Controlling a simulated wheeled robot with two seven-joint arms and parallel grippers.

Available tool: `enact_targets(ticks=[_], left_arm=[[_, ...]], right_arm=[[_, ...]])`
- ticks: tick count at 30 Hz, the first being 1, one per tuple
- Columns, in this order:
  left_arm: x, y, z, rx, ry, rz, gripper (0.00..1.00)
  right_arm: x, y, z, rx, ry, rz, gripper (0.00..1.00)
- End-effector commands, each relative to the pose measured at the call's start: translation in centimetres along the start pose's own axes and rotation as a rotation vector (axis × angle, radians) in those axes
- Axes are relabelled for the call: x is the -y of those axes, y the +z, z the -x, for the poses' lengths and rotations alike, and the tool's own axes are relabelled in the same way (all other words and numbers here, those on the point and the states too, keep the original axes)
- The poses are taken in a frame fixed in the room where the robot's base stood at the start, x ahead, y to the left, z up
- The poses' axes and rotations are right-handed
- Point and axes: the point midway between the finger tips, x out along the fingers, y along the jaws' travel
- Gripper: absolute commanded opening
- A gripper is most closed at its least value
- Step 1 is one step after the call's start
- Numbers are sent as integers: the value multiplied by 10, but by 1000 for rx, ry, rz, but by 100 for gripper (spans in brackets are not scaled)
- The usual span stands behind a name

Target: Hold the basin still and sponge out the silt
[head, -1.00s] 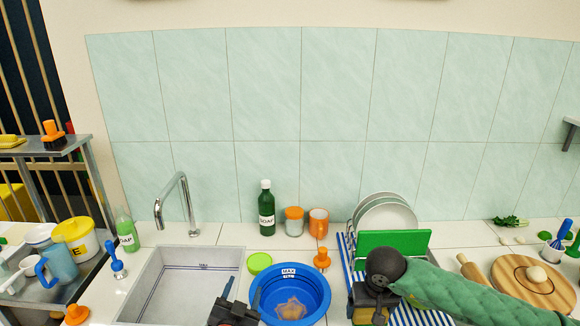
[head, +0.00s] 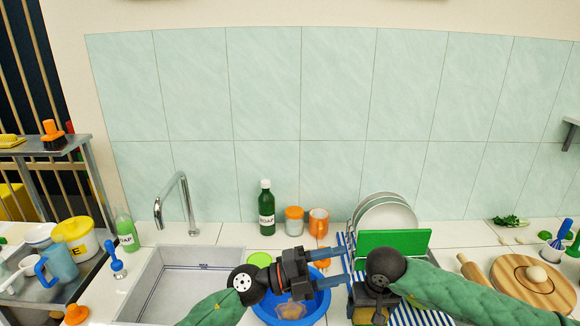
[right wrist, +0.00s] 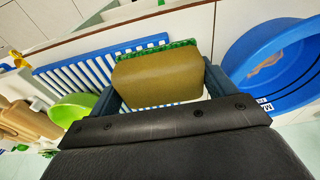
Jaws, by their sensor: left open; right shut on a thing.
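The blue basin (head: 321,305) stands on the counter right of the sink, partly covered by my left arm. A brown silt patch (head: 291,310) lies on its floor. The right wrist view also shows the basin (right wrist: 245,70) at the right with silt (right wrist: 268,64) in it. My left gripper (head: 346,267) is open and empty above the basin, fingers pointing right past its rim. My right gripper (right wrist: 160,80) is shut on a tan sponge (right wrist: 155,82) with a green scouring side, left of the basin in that view. Its fingertips are hidden in the head view.
A striped towel (head: 408,315) and a dish rack with plates (head: 388,214) and a green board (head: 393,242) are right of the basin. The sink (head: 165,290) is left. A soap bottle (head: 266,207) and orange-topped jar (head: 294,220) stand behind. A green lid (head: 259,259) lies nearby.

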Motion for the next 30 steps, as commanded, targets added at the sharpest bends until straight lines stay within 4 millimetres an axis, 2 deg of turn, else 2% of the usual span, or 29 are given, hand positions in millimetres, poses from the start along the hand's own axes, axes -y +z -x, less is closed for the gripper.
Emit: enact_targets(ticks=[4, 8, 11, 16, 23, 30], left_arm=[[-21, -3, -3, -98, 211, -77, 57], [-43, 1, 5, -158, 411, -132, 57], [-58, 9, 16, -186, 573, -169, 57], [-78, 31, 47, -196, 857, -218, 57], [-82, 74, 106, -125, 1248, -262, 57], [-60, 116, 170, 23, 1596, -272, 57]], right_arm=[[0, 0, 0, 0, 0, 0, 60], [0, 0, 0, 0, 0, 0, 60], [0, 0, -1, 0, 0, 0, 60], [0, 0, -1, 0, 0, 0, 60], [0, 0, -1, 0, 0, 0, 60], [0, 0, -2, 0, 0, 0, 60]])
